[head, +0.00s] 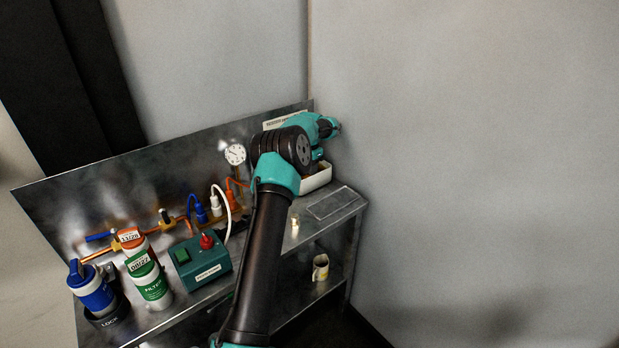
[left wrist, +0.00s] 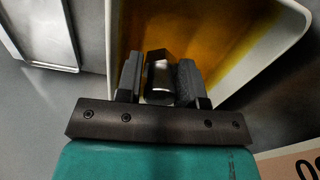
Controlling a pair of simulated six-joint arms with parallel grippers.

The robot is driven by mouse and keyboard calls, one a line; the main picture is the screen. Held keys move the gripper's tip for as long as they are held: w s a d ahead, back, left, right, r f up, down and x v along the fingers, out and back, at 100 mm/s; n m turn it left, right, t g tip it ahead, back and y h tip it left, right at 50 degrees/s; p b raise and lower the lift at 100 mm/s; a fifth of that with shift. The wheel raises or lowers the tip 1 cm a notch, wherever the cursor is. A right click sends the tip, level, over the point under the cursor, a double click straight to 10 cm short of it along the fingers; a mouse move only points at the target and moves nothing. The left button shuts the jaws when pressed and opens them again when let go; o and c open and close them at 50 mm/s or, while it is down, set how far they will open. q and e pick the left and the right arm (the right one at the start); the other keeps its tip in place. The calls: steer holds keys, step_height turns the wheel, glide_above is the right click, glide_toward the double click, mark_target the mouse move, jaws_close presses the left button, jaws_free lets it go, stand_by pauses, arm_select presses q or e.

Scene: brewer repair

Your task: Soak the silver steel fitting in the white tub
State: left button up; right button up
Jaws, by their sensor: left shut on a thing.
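The white tub (head: 318,179) stands at the back right of the metal bench, partly hidden behind my left arm in the head view. In the left wrist view the tub (left wrist: 290,22) fills the upper part, with amber-brown colour inside. My left gripper (left wrist: 160,78) is shut on the silver steel fitting (left wrist: 160,72), a dark shiny piece between the two fingers. The fitting shows against the tub's inside. I cannot tell whether it touches the liquid or the bottom. In the head view the fitting and fingertips are hidden by the arm. My right gripper is not in view.
Filter canisters (head: 148,278), a green control box (head: 203,261), copper piping, a gauge (head: 235,154) and coloured plugs stand along the bench to the left. A small pale fitting (head: 295,226) and a flat metal tray (head: 330,203) are near the tub. A mug (head: 320,267) stands on the lower shelf.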

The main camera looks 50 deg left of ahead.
arm_select(q)
steer(key=shift+r, duration=3.1)
steer(key=shift+r, duration=0.1)
steer(key=shift+r, duration=1.9)
